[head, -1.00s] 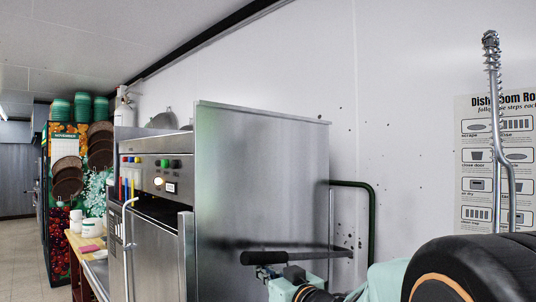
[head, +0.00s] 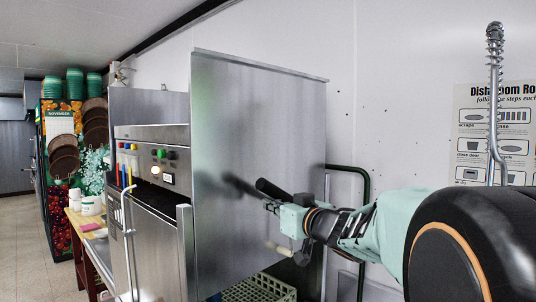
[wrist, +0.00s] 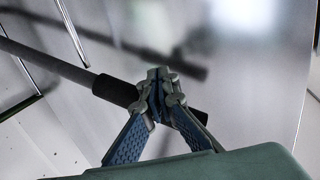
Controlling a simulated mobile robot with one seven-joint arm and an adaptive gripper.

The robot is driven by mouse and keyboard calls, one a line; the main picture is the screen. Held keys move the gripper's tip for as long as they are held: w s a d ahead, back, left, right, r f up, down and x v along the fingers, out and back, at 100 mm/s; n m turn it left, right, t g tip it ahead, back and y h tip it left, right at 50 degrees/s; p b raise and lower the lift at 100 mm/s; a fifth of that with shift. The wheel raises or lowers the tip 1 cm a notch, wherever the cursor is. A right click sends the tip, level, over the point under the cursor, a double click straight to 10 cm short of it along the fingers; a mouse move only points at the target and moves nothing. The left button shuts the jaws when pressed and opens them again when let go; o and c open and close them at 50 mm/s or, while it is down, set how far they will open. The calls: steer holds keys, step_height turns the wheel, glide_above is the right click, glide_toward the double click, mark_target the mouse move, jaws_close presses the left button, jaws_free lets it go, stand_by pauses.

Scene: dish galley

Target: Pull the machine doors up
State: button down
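The machine is a steel dishwasher with a boxy door hood (head: 255,120). The hood's lower edge is raised, and a green rack (head: 258,290) shows beneath it. A dark bar handle (head: 272,189) stands out in front of the hood; in the wrist view its black grip (wrist: 115,91) slants across the middle. My gripper (head: 268,206) is at the handle, just below the grip in the head view. In the wrist view my fingertips (wrist: 160,82) are together and overlap the grip. The fingers spread along the bar rather than across it, so it does not look pinched; exact contact is hidden.
The control panel (head: 152,155) with coloured buttons is left of the hood, and a pale pipe (head: 127,225) runs down in front. A dark green tube frame (head: 367,195) stands right of the machine. A spring spray hose (head: 495,90) hangs before the wall poster (head: 500,135).

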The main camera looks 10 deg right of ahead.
steer(key=d+r, duration=0.1)
steer(key=r, duration=0.1)
steer(key=w+d+r, duration=0.1)
steer(key=r, duration=0.1)
steer(key=w+d+r, duration=0.1)
steer(key=r, duration=0.2)
steer(key=shift+w+d, duration=0.1)
steer(key=shift+d, duration=0.15)
steer(key=shift+f+b, duration=0.8)
steer(key=shift+f, duration=0.7)
steer(key=p+v, duration=0.1)
steer(key=v, duration=0.9)
steer(key=shift+p, duration=0.3)
steer(key=shift+r, duration=0.15)
steer(key=shift+a, duration=0.1)
